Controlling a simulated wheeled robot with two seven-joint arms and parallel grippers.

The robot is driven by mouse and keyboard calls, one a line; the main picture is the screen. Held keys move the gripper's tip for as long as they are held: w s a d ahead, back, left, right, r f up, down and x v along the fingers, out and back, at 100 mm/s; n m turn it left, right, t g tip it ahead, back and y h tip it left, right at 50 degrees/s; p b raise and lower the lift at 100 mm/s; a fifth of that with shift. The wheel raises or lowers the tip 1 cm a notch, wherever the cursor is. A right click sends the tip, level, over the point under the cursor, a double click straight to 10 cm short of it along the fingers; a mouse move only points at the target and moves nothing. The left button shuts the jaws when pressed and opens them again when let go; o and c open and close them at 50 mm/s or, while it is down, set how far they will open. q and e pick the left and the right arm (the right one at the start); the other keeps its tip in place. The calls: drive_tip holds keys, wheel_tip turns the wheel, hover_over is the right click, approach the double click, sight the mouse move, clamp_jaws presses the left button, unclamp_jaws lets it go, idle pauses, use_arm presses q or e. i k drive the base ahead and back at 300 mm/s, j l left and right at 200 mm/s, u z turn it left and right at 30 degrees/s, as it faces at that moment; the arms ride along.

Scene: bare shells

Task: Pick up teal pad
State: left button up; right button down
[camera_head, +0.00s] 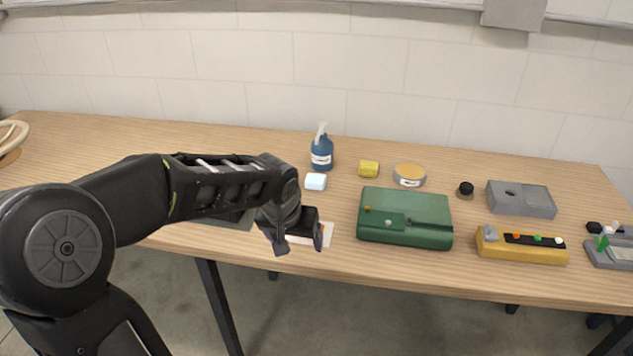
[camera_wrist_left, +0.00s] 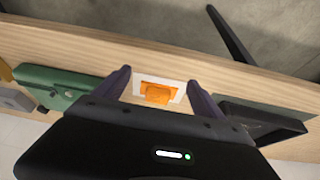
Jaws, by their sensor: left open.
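I cannot make out a clearly teal pad in either view. My left gripper (camera_head: 299,243) is open above the front part of the table, left of the green case (camera_head: 404,204). In the left wrist view the fingers of the left gripper (camera_wrist_left: 158,80) stand apart, with nothing held. An orange piece (camera_wrist_left: 157,93) on a white card (camera_wrist_left: 177,95) shows between them, on the tabletop below. In the head view the gripper hides part of this white card (camera_head: 318,242). My right gripper is not in view.
A pale block (camera_head: 316,182), blue bottle (camera_head: 322,154), yellow piece (camera_head: 369,169) and round tin (camera_head: 409,175) stand behind. A dark tray (camera_wrist_left: 262,118) lies beside the card. A yellow box (camera_head: 520,246) and grey block (camera_head: 521,199) are at right. The table's front edge is close.

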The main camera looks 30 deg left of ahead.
sight(314, 181)
drive_tip(key=i+j, duration=0.25)
drive_tip(key=i, duration=0.2)
drive_tip(key=i+j, duration=0.2)
drive_tip(key=i, duration=0.25)
